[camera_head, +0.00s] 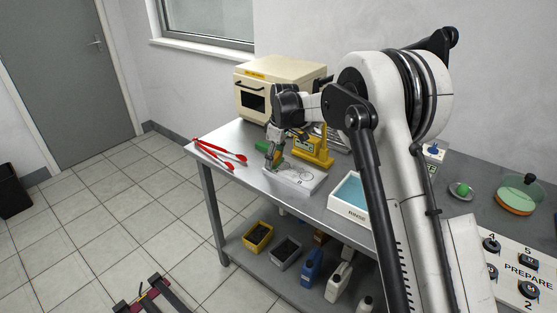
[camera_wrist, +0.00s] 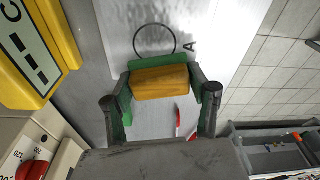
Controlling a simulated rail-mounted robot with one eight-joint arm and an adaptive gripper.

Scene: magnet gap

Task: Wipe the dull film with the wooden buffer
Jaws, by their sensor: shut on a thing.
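My gripper (camera_wrist: 160,98) is shut on the wooden buffer (camera_wrist: 161,83), an orange-brown block with a green layer along its far side. In the wrist view the plate (camera_wrist: 215,25) lies just beyond the buffer, with a black circle outline and a letter A. A faint greyish, streaky area shows around the circle; I cannot make out the dull film's edges. I cannot tell whether the buffer touches the plate.
A yellow device (camera_head: 317,150) stands close to the right of my gripper, and a cream oven (camera_head: 275,88) stands behind. Red tongs (camera_head: 218,153) lie to the left. A white rinse tray (camera_head: 349,202) stands to the right, with a numbered panel (camera_head: 520,262) farther right.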

